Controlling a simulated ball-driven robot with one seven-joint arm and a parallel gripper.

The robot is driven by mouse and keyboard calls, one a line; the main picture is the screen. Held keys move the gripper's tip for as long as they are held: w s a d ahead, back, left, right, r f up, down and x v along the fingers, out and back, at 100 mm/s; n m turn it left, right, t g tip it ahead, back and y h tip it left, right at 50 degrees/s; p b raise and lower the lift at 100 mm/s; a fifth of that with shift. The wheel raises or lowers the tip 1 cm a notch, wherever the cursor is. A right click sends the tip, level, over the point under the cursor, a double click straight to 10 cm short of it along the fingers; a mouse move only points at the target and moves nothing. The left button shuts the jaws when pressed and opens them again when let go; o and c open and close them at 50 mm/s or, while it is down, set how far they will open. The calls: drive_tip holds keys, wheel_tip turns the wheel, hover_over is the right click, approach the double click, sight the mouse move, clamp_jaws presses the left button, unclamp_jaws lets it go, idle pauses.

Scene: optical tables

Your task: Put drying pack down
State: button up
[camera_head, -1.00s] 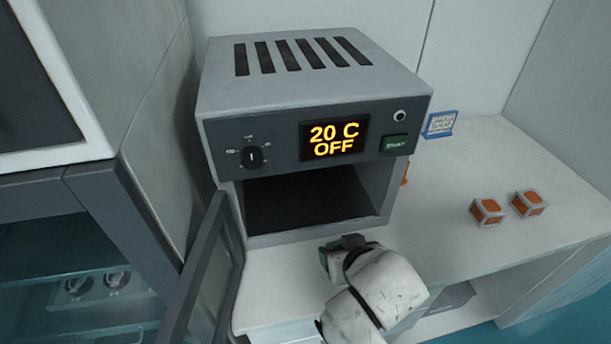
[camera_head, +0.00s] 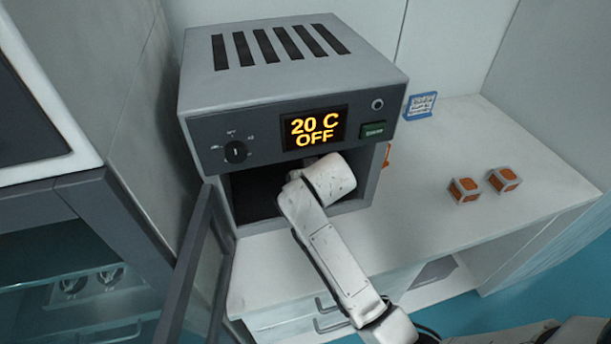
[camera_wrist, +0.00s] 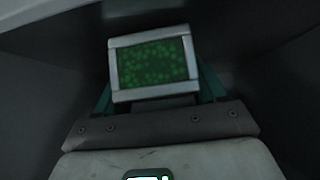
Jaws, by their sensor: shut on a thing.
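The drying pack (camera_wrist: 153,64) shows in the wrist view as a small block with a pale frame and a green, speckled face. My gripper (camera_wrist: 155,88) is shut on it, with a teal finger on each side. Dark walls surround it in the wrist view. In the head view my arm reaches into the open chamber of the grey oven (camera_head: 215,158), and the gripper and pack are hidden there. The oven display (camera_head: 314,129) reads 20 C OFF. Whether the pack touches the chamber floor cannot be told.
The oven door (camera_head: 200,265) stands open at the left. Two orange-and-white cubes (camera_head: 464,190) (camera_head: 504,180) stand on the counter (camera_head: 440,225) at the right. A blue-framed sign (camera_head: 420,105) leans at the back. An orange thing (camera_head: 387,154) is partly hidden beside the oven.

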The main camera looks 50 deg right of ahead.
drive_tip(key=shift+w+f, duration=0.1)
drive_tip(key=shift+f, duration=0.15)
drive_tip(key=shift+f, duration=0.1)
drive_tip(key=o, duration=1.2)
drive_tip(key=shift+o, duration=0.2)
drive_tip(key=v, duration=0.7)
drive_tip(key=shift+r, duration=0.25)
